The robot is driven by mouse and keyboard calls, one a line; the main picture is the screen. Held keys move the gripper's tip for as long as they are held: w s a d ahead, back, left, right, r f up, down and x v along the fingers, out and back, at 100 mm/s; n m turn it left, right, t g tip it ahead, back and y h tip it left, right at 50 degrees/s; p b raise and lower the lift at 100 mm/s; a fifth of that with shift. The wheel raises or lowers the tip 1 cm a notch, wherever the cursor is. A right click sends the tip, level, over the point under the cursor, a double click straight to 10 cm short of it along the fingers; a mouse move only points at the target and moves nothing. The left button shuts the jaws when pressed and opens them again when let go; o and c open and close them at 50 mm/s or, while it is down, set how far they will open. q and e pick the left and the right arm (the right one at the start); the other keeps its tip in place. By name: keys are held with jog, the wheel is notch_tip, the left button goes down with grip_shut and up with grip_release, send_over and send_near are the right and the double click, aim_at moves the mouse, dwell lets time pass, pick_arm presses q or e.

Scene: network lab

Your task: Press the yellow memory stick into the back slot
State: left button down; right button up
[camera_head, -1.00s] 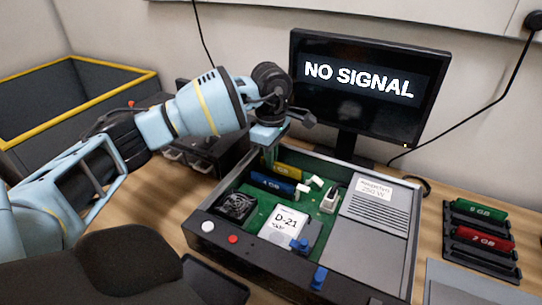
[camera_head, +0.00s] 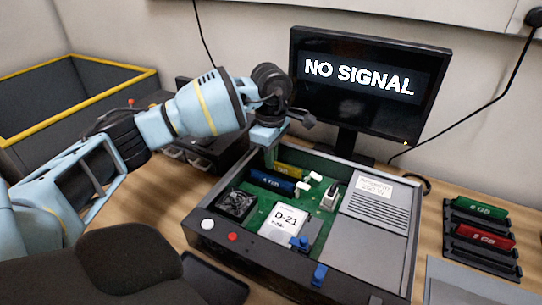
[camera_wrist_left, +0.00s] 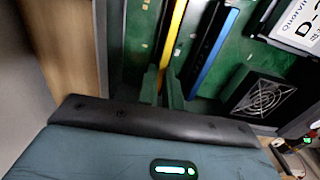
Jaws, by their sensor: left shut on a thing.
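The yellow memory stick (camera_head: 289,170) stands on edge at the back of the green board (camera_head: 256,207) in the open case, behind the blue stick (camera_head: 272,181). My left gripper (camera_head: 270,157) reaches down over the left end of the yellow stick. In the left wrist view its fingers (camera_wrist_left: 170,94) are shut on the end of the yellow stick (camera_wrist_left: 173,35), with the blue stick (camera_wrist_left: 213,48) alongside, apart from it. The slot under the yellow stick is hidden, so I cannot tell how deep it sits. My right gripper is not in view.
White latches (camera_head: 309,181) are near the sticks' right ends. A fan (camera_head: 237,204), a D-21 chip (camera_head: 287,221) and a power supply (camera_head: 375,220) fill the case. A monitor (camera_head: 365,85) reading "NO SIGNAL" stands behind. Green (camera_head: 480,209) and red (camera_head: 484,236) sticks sit in a rack at right.

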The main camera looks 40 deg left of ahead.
pick_arm(q)
jog(key=shift+f, duration=0.2)
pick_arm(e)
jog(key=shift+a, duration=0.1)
pick_arm(q)
jog(key=c, duration=1.5)
grip_release()
jog(key=shift+f, duration=0.1)
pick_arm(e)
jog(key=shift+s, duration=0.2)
pick_arm(q)
jog(key=shift+o, duration=0.3)
jog(key=shift+o, duration=1)
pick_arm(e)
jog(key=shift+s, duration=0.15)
pick_arm(q)
jog(key=shift+r, duration=0.25)
